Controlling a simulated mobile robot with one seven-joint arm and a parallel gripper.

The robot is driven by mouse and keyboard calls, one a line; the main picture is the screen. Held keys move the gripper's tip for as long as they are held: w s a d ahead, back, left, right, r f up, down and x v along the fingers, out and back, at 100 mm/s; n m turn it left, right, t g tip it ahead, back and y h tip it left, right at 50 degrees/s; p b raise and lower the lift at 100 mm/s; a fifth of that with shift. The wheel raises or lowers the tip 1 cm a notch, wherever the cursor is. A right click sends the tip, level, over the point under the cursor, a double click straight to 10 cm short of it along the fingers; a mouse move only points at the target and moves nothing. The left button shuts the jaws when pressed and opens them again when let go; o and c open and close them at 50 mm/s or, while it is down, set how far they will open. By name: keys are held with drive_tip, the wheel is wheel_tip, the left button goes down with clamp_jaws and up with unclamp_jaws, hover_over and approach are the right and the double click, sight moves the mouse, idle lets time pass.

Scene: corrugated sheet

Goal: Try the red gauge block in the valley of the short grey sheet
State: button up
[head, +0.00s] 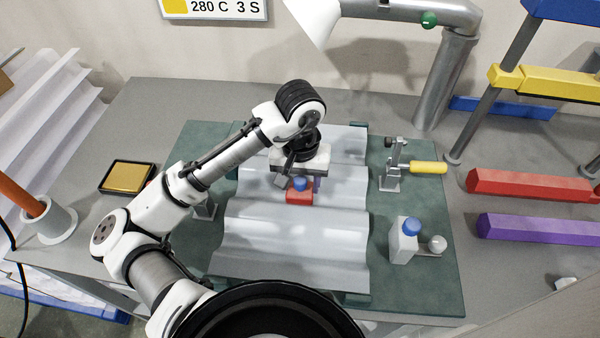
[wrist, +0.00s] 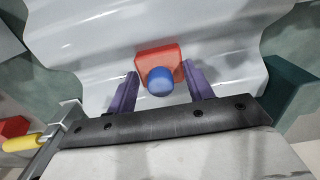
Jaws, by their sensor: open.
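The short grey sheet (head: 285,255) is corrugated and lies on a green mat, its ridges running left to right. The red gauge block (head: 299,196) with a blue knob (head: 300,184) is at a dip between two ridges near the sheet's middle. I cannot tell if it fully touches the valley floor. My gripper (head: 303,184) is over it, pointing down. In the wrist view, the purple fingers of my gripper (wrist: 158,90) stand open, one on each side of the blue knob (wrist: 160,81), with gaps. The red block (wrist: 158,60) extends beyond the fingertips.
Red (head: 525,184) and purple (head: 530,228) bars lie farther right. A black-rimmed tray (head: 128,177) is at left. A lamp (head: 445,60) overhangs behind.

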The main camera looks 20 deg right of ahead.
wheel_tip(320, 180, up, 14)
idle(0.4)
drive_tip(key=shift+f, duration=0.15)
